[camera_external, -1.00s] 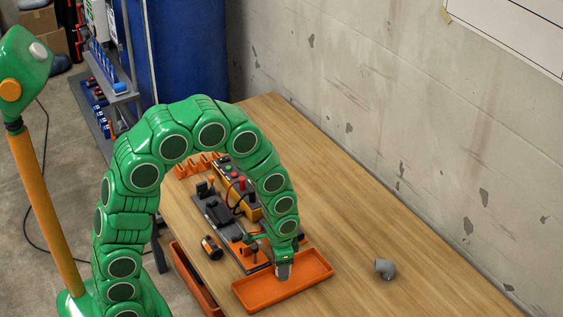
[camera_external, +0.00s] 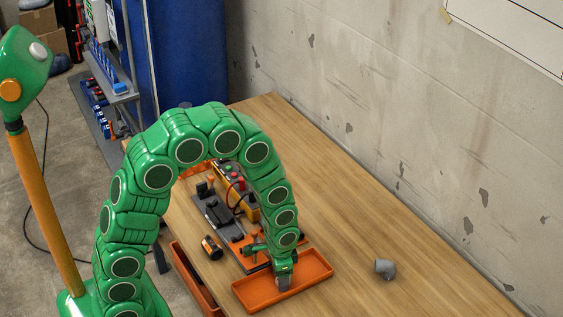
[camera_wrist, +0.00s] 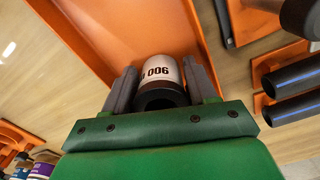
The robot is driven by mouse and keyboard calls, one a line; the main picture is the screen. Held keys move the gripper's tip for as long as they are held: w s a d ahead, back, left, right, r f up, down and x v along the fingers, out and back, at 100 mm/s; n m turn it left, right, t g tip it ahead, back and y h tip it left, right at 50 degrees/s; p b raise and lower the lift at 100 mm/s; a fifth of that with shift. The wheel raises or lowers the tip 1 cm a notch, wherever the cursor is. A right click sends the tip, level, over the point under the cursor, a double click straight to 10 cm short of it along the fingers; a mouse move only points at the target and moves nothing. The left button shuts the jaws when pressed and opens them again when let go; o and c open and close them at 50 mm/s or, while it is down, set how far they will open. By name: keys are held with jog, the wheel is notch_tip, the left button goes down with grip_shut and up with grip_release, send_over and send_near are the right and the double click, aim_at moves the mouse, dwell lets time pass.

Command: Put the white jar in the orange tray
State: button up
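The white jar (camera_wrist: 158,72) shows in the wrist view between the two grey fingers of my gripper (camera_wrist: 162,85). It carries black digits on its side and has a dark end toward the camera. The fingers appear to press on both its sides. The orange tray (camera_wrist: 130,25) fills the view behind the jar. In the external view my gripper (camera_external: 283,280) points down inside the orange tray (camera_external: 315,278), low near its floor. The jar is mostly hidden there by the fingers. I cannot tell whether it touches the floor of the tray.
A grey pipe elbow (camera_external: 385,268) lies on the wooden table right of the tray. A dark and orange cylinder (camera_external: 211,247) lies left of it. Behind stands a board with tools and a yellow box (camera_external: 249,207). The table's right side is mostly clear.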

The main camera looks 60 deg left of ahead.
jog(key=o, duration=0.3)
notch_tip(320, 180, up, 11)
jog(key=shift+s+a+r+n+g, duration=0.3)
jog(key=shift+s+a+r+n, duration=0.35)
jog(key=shift+s+r, duration=3.15)
jog(key=shift+s+a+r+n+g, duration=0.45)
jog(key=shift+s+r, duration=1.4)
jog(key=shift+s, duration=3.8)
jog(key=shift+s+a+r+n+g, duration=0.15)
jog(key=shift+s+a+r+n, duration=0.65)
jog(key=shift+s+r, duration=3)
jog(key=shift+s+f, duration=0.95)
jog(key=shift+f, duration=0.1)
